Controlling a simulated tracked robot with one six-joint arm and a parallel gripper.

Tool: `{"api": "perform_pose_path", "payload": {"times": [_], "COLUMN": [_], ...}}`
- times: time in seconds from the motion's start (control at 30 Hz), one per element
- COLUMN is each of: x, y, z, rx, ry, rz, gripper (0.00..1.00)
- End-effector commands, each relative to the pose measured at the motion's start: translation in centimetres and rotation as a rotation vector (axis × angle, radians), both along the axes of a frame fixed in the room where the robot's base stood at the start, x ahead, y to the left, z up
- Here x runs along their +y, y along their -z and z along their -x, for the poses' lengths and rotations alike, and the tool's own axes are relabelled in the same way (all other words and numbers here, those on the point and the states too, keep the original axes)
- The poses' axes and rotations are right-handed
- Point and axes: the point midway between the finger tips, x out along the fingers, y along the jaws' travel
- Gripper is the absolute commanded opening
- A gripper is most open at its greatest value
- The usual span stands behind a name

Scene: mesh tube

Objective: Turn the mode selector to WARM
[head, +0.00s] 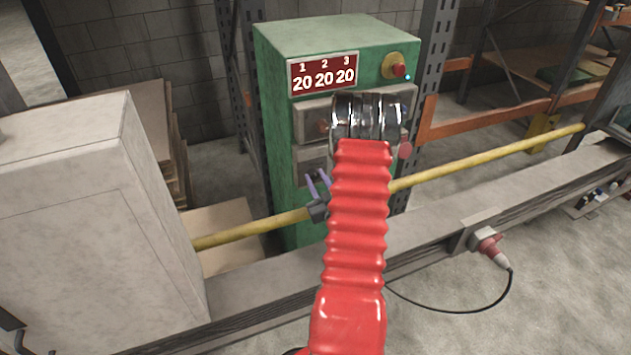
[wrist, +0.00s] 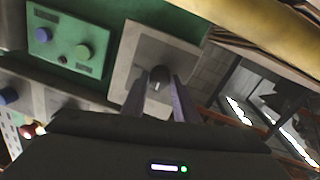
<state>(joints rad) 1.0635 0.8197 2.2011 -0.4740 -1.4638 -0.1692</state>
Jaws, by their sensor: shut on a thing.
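A dark round knob (wrist: 157,86) with a small pale mark sits on a light grey square panel (wrist: 128,65) in the wrist view. It appears to be the mode selector; no WARM label is readable, so I cannot tell its setting. My gripper (wrist: 161,79) has its two purple-grey fingers on either side of the knob, shut on it. In the head view my gripper (head: 318,184) shows beside my red arm, in front of the green cabinet (head: 277,130). The knob is hidden there.
A yellow rail (head: 470,165) crosses in front of the cabinet, above a grey beam (head: 260,290). A pale box (head: 80,230) stands at left. The cabinet has a display (head: 323,75) reading 20 20 20 and a red button (head: 398,70). A green panel (wrist: 75,45) carries other knobs.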

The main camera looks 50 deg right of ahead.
Motion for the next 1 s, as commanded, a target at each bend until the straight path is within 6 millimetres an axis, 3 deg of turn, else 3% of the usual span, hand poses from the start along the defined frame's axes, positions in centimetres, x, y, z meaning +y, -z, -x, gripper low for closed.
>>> {"api": "perform_pose_path", "payload": {"times": [0.03, 0.47, 1.0], "x": [0.68, 0.32, 0.16], "y": [0.07, 0.09, 0.02], "z": [-0.11, -0.24, -0.19], "rx": [0.001, -0.041, -0.247], "ry": [-0.006, -0.01, -0.009], "rz": [-0.002, -0.074, -0.424], "gripper": [0.04, 0.04, 0.04]}}
